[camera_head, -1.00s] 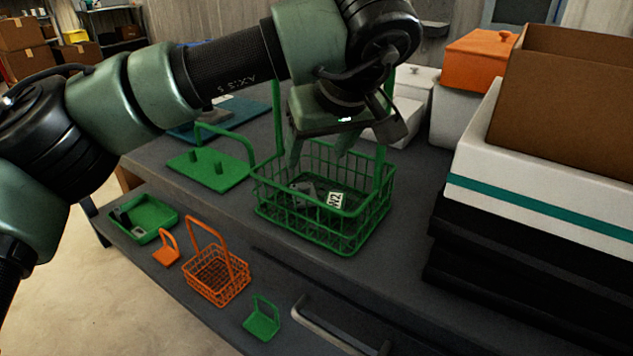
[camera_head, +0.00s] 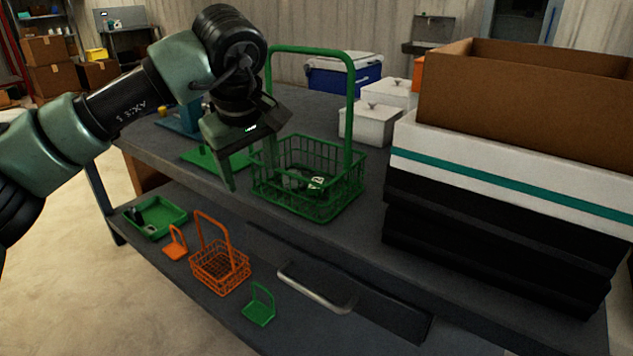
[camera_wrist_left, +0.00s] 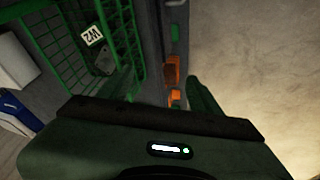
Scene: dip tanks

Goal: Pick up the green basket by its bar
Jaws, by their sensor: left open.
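The green wire basket (camera_head: 318,205) stands upright on the bench top with its tall green bar (camera_head: 310,49) arching above it. Dark parts and a white label lie inside it. My left gripper (camera_head: 250,170) is open and empty, pointing down at the basket's left side, lower than the bar's top. One finger overlaps the basket's left edge in the picture; I cannot tell whether they touch. In the left wrist view the basket (camera_wrist_left: 50,45) is at the upper left, with its "W2" label readable, and nothing shows held. My right gripper is not in view.
A green plate with a handle (camera_head: 205,160) lies behind the gripper. On the lower ledge are a green tray (camera_head: 170,222), an orange basket (camera_head: 220,273) and a small green holder (camera_head: 259,308). Stacked bins with a cardboard box (camera_head: 510,95) stand close on the right; white containers (camera_head: 368,125) stand behind.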

